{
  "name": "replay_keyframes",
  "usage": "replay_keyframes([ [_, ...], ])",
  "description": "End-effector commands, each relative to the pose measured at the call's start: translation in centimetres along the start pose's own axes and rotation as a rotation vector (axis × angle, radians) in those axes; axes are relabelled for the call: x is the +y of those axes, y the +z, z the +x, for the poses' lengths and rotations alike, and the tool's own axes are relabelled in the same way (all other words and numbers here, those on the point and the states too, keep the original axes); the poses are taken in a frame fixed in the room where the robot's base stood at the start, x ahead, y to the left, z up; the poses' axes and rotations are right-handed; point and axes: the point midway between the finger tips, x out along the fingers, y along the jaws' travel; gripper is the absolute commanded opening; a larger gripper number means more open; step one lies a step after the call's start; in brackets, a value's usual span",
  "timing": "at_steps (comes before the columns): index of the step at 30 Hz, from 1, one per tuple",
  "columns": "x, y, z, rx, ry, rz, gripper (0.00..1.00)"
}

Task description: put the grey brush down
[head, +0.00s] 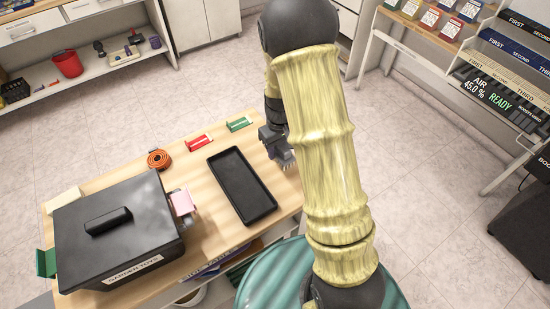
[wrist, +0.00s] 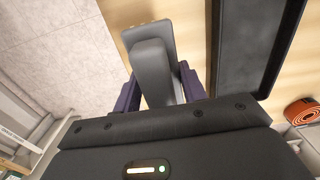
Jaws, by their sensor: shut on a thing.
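The grey brush (wrist: 152,62) is between the two dark fingers of my gripper (wrist: 158,92) in the wrist view. My gripper is shut on it. In the head view my gripper (head: 273,134) is at the right edge of the wooden table, partly hidden by my arm, with the grey brush (head: 284,156) under it. The brush is just right of the black tray (head: 265,210). I cannot tell whether the brush touches the table.
The empty black tray also shows in the wrist view (wrist: 222,70). A black lidded box (head: 120,225) fills the table's left, with a pink piece (head: 182,202) beside it. An orange coil (head: 159,159), a red block (head: 199,143) and a green block (head: 239,123) lie along the back.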

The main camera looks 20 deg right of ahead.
Motion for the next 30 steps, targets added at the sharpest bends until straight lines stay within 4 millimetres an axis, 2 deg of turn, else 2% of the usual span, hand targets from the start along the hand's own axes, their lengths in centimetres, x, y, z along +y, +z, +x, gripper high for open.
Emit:
replay_keyframes([
  [3,0.0,0.0,1.3,-0.001,0.0,0.0,0.2],
  [14,0.0,0.0,1.8,0.0,0.0,0.0,0.2],
  [22,0.0,0.1,5.0,-0.001,-0.001,0.0,0.2],
  [30,0.0,0.0,5.1,0.001,0.0,0.0,0.2],
])
